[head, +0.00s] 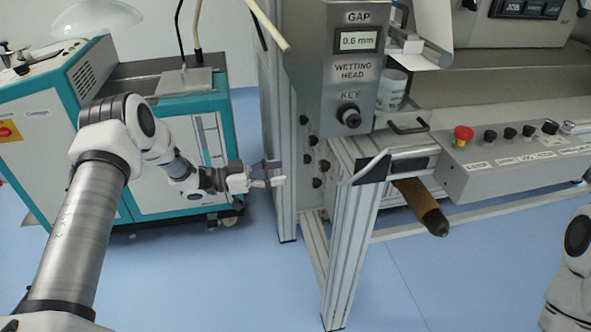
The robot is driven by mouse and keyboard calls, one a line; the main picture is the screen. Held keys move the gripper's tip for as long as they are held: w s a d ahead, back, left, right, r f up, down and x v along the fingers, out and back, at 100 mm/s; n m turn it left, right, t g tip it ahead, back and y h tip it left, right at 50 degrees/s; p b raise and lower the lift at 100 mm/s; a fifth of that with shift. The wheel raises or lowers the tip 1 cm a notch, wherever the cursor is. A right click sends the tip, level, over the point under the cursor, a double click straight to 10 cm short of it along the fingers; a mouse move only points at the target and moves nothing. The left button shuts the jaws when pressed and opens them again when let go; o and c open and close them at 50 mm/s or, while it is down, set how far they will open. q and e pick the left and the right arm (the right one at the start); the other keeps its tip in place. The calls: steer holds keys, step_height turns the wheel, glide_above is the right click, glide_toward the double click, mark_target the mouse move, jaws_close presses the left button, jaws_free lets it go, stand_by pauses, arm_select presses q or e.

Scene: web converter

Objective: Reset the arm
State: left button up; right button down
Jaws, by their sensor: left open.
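My left arm comes in from the lower left and bends at a raised elbow. Its forearm reaches right toward the machine frame. My left gripper (277,173) is open and empty, with its fingers pointing right in front of a vertical aluminium post (285,120). I cannot tell whether it touches the post. Part of my right arm shows at the lower right edge. The right gripper is outside the view.
A teal and white cabinet (60,130) stands behind my left arm. At right is the converter with a GAP display (358,40), a key knob (349,115), a red emergency button (463,135) and a protruding brown roller (422,207). Blue floor (240,285) is clear at lower middle.

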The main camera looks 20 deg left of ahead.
arm_select(q)
steer(key=shift+s+a, duration=0.1)
steer(key=shift+a, duration=0.05)
stand_by(0.3)
steer(key=s+d+f+n+g+y, duration=0.1)
steer(key=s+d+f+n+y, duration=0.15)
steer(key=s+d+f, duration=0.35)
steer(key=s+d+f+n+y, duration=0.2)
steer(key=s+d+f+n, duration=0.2)
steer(key=d+f, duration=0.4)
steer(key=s+f+n+g+y, duration=0.1)
steer(key=s+f+n+y, duration=0.15)
steer(key=s+f, duration=0.25)
steer(key=s+a+f+n+g+y, duration=0.15)
steer(key=s+a+g+y, duration=0.25)
steer(key=s, duration=0.7)
steer(key=s+a+f+n+g+y, duration=0.1)
steer(key=s+a+f+g+y, duration=0.25)
steer(key=s, duration=0.85)
step_height(320, 180, up, 14)
steer(key=s+a+p, duration=0.1)
steer(key=p, duration=1.2)
